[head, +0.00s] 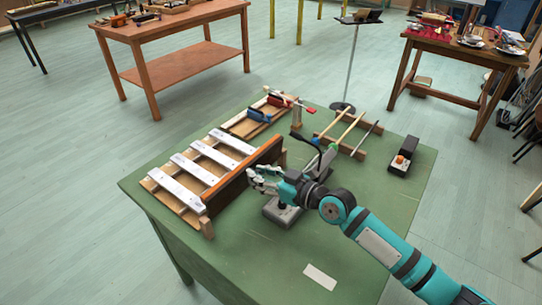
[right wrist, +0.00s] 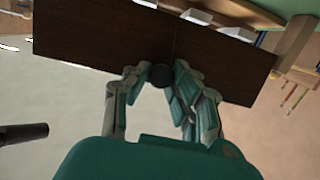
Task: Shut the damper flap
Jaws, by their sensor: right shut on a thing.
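The damper flap (head: 238,178) is a dark brown panel with an orange upper edge. It stands up along the right side of a wooden frame with several pale metal bars (head: 183,190). In the right wrist view the flap (right wrist: 95,38) spans the top, with a small dark round knob (right wrist: 160,76) on its face. My right gripper (head: 260,178) is at the flap's face. In the right wrist view my right gripper (right wrist: 158,80) has its fingers shut on the knob. My left gripper does not show.
A grey-based stand (head: 282,213) is under my right wrist. Sticks on a wooden rack (head: 348,133), a black box (head: 403,156) and a clamp on a wooden frame (head: 262,115) are farther back. A white card (head: 320,277) lies in front. The green table (head: 390,205) is bare at right.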

